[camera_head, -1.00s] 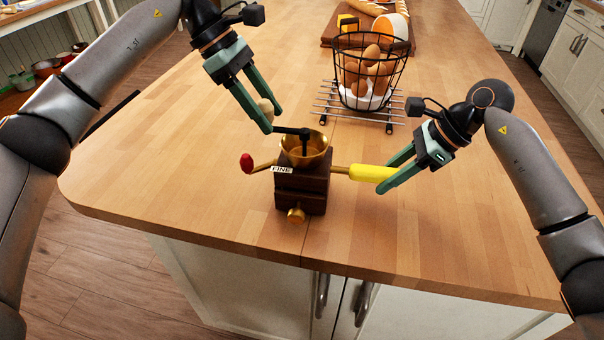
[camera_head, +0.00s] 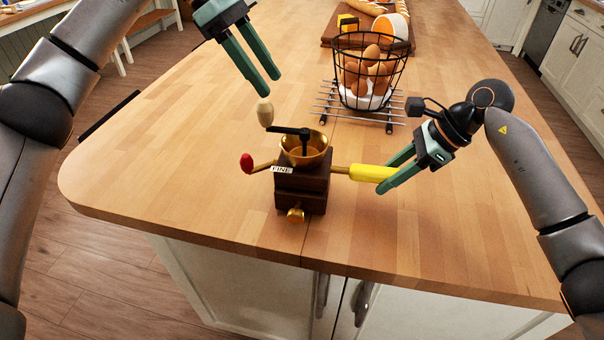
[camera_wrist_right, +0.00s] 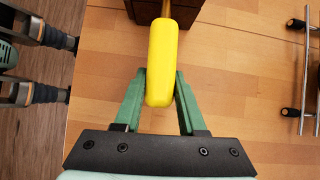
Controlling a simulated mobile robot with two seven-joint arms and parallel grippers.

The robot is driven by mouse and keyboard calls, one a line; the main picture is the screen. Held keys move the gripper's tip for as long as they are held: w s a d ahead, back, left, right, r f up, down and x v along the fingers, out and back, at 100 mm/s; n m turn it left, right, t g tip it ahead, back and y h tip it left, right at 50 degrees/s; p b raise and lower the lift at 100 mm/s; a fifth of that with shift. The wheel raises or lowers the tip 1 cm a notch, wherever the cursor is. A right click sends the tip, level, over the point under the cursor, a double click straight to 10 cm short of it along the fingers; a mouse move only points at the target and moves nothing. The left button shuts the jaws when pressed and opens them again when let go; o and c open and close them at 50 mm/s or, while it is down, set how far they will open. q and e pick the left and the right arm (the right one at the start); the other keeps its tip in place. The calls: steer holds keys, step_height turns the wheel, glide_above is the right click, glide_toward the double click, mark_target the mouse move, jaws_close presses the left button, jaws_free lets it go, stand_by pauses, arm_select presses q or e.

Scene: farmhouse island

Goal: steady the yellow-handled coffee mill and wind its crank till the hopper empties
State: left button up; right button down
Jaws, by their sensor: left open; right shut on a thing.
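The coffee mill (camera_head: 302,188) stands upright near the counter's front edge, with a dark wooden body, a brass hopper bowl (camera_head: 318,158) and a "FINE" label. Its yellow handle (camera_head: 371,173) sticks out to the right, and my right gripper (camera_head: 388,176) is shut on it; the handle also fills the middle of the right wrist view (camera_wrist_right: 162,62). The crank (camera_head: 288,130) lies across the hopper and ends in a pale wooden knob (camera_head: 265,112) at the upper left. My left gripper (camera_head: 262,88) is open, above and just behind the knob. The hopper's contents cannot be made out.
A red-knobbed lever (camera_head: 247,162) sticks out from the mill's left side, and a brass knob (camera_head: 295,214) is on its front. A wire basket of eggs (camera_head: 369,75) stands on a metal rack (camera_head: 330,103) behind. A board with bread (camera_head: 330,38) lies further back.

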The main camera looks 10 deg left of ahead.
steer(key=shift+s, duration=0.1)
stand_by(0.6)
steer(key=shift+c, duration=2)
jaws_free()
steer(key=shift+v, duration=3.75)
steer(key=v, duration=1.2)
